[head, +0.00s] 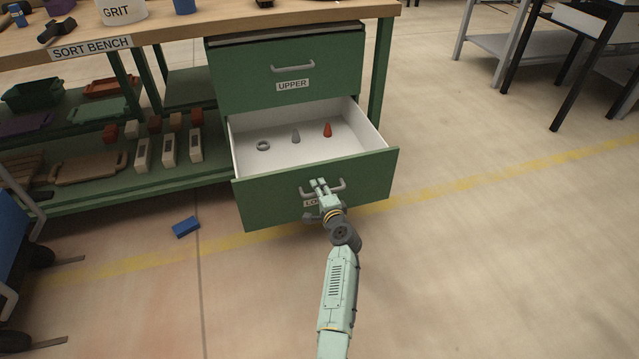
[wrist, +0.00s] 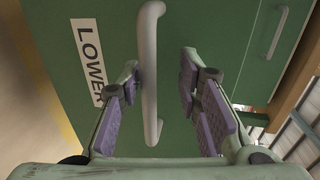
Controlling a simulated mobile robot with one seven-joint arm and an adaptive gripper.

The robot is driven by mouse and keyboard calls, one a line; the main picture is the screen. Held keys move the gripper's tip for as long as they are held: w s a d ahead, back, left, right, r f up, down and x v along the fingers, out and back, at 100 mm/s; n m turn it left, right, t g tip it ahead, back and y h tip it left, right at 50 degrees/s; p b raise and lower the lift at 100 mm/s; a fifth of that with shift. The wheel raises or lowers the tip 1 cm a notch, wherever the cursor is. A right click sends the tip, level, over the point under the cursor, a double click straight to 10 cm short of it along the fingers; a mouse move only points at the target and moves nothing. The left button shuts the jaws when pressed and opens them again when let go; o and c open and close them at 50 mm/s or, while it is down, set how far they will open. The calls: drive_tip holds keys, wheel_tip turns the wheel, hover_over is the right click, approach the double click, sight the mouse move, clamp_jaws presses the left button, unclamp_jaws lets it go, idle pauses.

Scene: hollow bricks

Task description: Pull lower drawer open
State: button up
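The lower drawer (head: 268,205) is pulled out of the green cabinet under the bench, with its white inside showing. Its grey bar handle (head: 341,186) is on the front, and the handle also shows upright in the wrist view (wrist: 149,75) beside the LOWER label (wrist: 88,50). My gripper (head: 318,184) is at the handle. In the wrist view my gripper (wrist: 160,68) has its fingers apart, one on each side of the bar. The left finger is close to the bar; a gap shows at the right finger.
A grey ring (head: 263,146), a grey cone (head: 296,135) and a red cone (head: 327,130) stand in the drawer. The upper drawer (head: 330,75) is shut. A blue brick (head: 186,227) lies on the floor to the left.

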drive_tip(key=o, duration=1)
drive_tip(key=r, duration=0.9)
drive_tip(key=shift+w+r, duration=0.15)
drive_tip(key=shift+w, duration=0.05)
drive_tip(key=f, duration=0.3)
drive_tip(key=shift+s+f+g, duration=0.15)
drive_tip(key=shift+s+g, duration=0.15)
drive_tip(key=shift+s, duration=0.1)
drive_tip(key=shift+c, duration=0.3)
drive_tip(key=shift+s+p, duration=0.15)
drive_tip(key=shift+p, duration=0.15)
drive_tip(key=shift+c, duration=0.6)
drive_tip(key=shift+o, duration=0.2)
drive_tip(key=shift+s+d+f+p, duration=0.2)
drive_tip(key=shift+s+f+p, duration=0.15)
drive_tip(key=shift+s, duration=0.15)
drive_tip(key=p+v, duration=0.1)
drive_tip(key=v, duration=0.2)
drive_tip(key=shift+s+f, duration=0.1)
drive_tip(key=c, duration=0.9)
drive_tip(key=shift+o, duration=0.2)
drive_tip(key=p+v, duration=0.3)
drive_tip(key=v, duration=0.5)
drive_tip(key=shift+s, duration=0.15)
drive_tip(key=shift+a+f, duration=0.1)
drive_tip(key=shift+f, duration=0.05)
